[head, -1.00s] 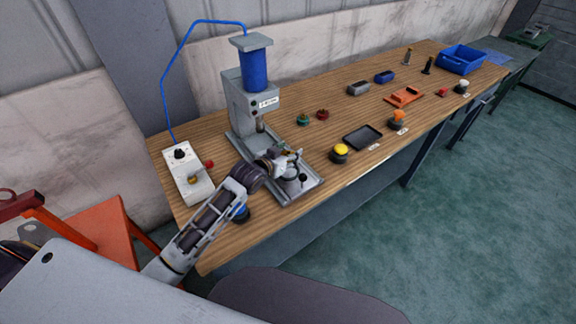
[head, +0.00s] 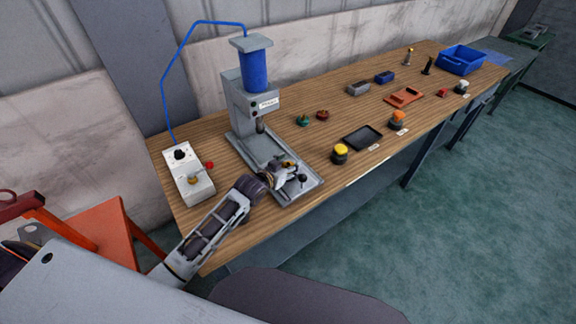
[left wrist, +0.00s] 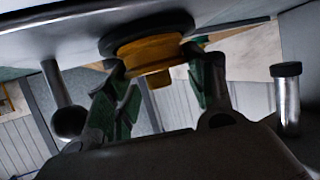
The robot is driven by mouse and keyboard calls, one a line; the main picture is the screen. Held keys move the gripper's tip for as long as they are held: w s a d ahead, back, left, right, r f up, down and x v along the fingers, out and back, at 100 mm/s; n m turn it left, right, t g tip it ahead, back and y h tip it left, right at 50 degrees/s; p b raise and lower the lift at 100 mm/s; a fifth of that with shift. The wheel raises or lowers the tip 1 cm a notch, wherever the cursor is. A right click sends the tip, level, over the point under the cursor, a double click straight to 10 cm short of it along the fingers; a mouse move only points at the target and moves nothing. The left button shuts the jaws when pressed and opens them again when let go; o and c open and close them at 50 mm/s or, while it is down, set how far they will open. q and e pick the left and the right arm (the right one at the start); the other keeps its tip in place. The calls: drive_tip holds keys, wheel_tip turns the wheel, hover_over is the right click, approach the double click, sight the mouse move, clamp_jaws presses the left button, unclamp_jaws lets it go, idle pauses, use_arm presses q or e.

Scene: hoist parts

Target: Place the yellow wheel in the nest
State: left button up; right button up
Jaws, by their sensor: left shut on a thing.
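My left gripper (head: 286,172) is low over the front part of the grey press base (head: 312,188). In the left wrist view the gripper (left wrist: 160,85) has its green-padded fingers shut on the yellow wheel (left wrist: 153,55). The wheel has a dark rim (left wrist: 120,40), which lies close against the grey plate (left wrist: 50,25); I cannot tell whether they touch. In the head view the gripper mostly covers the wheel. The nest cannot be told apart under the gripper. My right gripper is not in view.
A dark-knobbed post (head: 303,178) stands beside the gripper; posts also flank it in the left wrist view (left wrist: 287,100). The press column (head: 250,105) rises behind. A control box (head: 188,172) is left, a yellow-topped part (head: 340,152) and black tray (head: 363,136) right.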

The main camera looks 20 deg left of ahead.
use_arm(q)
drive_tip(key=shift+f, duration=0.1)
drive_tip(key=shift+s+f, duration=0.1)
drive_tip(key=shift+f, duration=0.35)
drive_tip(key=o, duration=1.2)
drive_tip(key=shift+f, duration=0.1)
drive_tip(key=shift+o, duration=1.3)
drive_tip(key=shift+f, duration=0.1)
drive_tip(key=shift+d, duration=0.1)
drive_tip(key=shift+s+f, duration=0.1)
